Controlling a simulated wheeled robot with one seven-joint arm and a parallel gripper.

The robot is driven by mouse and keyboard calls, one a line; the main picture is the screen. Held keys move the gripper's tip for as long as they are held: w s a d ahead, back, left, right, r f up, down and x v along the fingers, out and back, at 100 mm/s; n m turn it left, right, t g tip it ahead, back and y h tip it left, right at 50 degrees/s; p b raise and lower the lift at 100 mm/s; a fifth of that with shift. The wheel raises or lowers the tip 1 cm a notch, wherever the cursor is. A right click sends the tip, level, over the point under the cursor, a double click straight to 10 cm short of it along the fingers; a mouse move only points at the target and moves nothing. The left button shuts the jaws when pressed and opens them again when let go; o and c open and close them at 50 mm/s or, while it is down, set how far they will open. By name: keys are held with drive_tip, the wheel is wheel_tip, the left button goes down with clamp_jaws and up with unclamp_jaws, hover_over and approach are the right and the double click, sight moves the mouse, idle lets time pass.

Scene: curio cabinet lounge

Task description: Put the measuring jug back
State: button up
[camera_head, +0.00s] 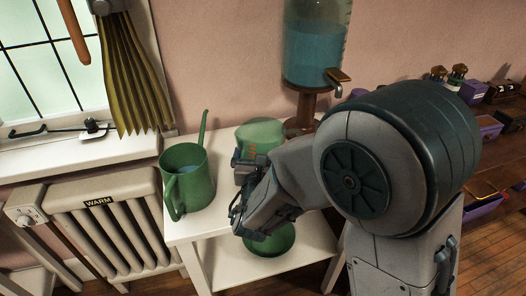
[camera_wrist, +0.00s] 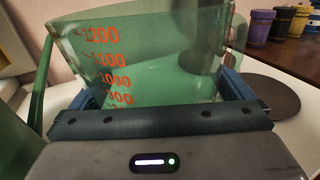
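The measuring jug (camera_head: 262,134) is translucent green with orange-red numbers. It is at the back of the small white table, below the drink dispenser. In the wrist view the jug (camera_wrist: 150,60) fills the middle, its scale facing me. My gripper (camera_head: 240,185) reaches it from the front. In the wrist view my gripper (camera_wrist: 162,95) has one blue finger on each side of the jug, with no clear gap, so it looks shut on it. The jug's base is hidden behind the gripper, so I cannot tell whether it touches the table.
A green watering can (camera_head: 188,180) stands left of the jug on the white table (camera_head: 215,222). The drink dispenser (camera_head: 315,50) stands behind, its tap to the right. A green bowl (camera_head: 270,241) is on the lower shelf. A radiator (camera_head: 105,225) is at left.

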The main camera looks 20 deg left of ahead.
drive_tip(key=shift+r+p, duration=0.25)
drive_tip(key=shift+p, duration=0.05)
drive_tip(key=s+b, duration=0.1)
drive_tip(key=s, duration=0.2)
drive_tip(key=s+d+b, duration=0.1)
drive_tip(key=s, duration=0.2)
drive_tip(key=s+b, duration=0.1)
drive_tip(key=s, duration=0.3)
drive_tip(key=shift+d+f, duration=0.3)
drive_tip(key=shift+f, duration=0.05)
drive_tip(key=shift+s+d+r+b, duration=0.1)
drive_tip(key=shift+s+b, duration=0.35)
drive_tip(key=shift+b, duration=0.3)
drive_tip(key=shift+s+d+r+b, duration=0.1)
drive_tip(key=shift+s+b, duration=0.35)
drive_tip(key=shift+b, duration=0.3)
